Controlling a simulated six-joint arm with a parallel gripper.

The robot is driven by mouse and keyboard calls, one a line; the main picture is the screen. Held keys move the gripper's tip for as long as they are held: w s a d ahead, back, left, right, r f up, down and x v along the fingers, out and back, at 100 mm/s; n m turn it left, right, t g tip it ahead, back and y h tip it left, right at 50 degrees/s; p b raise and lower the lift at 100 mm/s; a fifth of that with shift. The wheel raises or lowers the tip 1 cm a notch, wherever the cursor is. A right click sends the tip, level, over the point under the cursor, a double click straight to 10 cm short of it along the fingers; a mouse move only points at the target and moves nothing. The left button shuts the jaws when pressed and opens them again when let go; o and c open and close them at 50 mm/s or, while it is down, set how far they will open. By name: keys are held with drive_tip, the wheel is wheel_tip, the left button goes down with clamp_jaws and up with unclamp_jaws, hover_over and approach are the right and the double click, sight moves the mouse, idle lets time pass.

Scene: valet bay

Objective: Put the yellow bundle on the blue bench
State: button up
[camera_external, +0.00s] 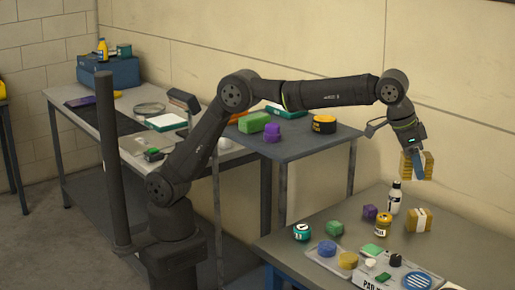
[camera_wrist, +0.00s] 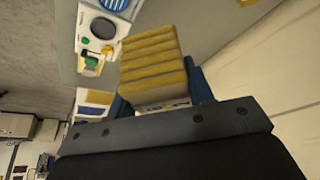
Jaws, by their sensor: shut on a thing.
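A ridged yellow bundle (camera_external: 428,163) is held between the blue fingers of my gripper (camera_external: 416,166). It hangs in the air above the back right of the bench with a bluish front edge (camera_external: 285,265), apart from its top. In the wrist view the bundle (camera_wrist: 153,62) fills the space between the fingers of my gripper (camera_wrist: 160,90), its ridged face showing and a pale part near the palm. A second yellow block with a white band (camera_external: 419,219) stands on the bench below.
A white bottle (camera_external: 394,198), yellow jar (camera_external: 383,225), purple block (camera_external: 370,212), green block (camera_external: 334,228), teal tin (camera_external: 302,232) and a device with a blue round grille (camera_external: 417,281) crowd the bench. Bare top shows at its right. A grey table (camera_external: 310,146) stands behind.

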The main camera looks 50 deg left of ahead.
drive_tip(key=shift+s+d, duration=0.25)
drive_tip(key=shift+s, duration=0.2)
drive_tip(key=shift+s+d, duration=0.2)
drive_tip(key=shift+s, duration=0.25)
drive_tip(key=f, duration=1.8)
drive_tip(key=shift+w+a+f, duration=0.15)
drive_tip(key=shift+w+f, duration=0.15)
hover_over(422, 260)
drive_tip(key=s, duration=0.1)
drive_tip(key=f, duration=0.5)
drive_tip(key=a+f, duration=0.1)
drive_tip(key=f, duration=0.1)
drive_tip(key=shift+f, duration=2.35)
drive_tip(key=shift+f, duration=0.1)
drive_tip(key=o, duration=1.1)
drive_tip(key=shift+c, duration=0.2)
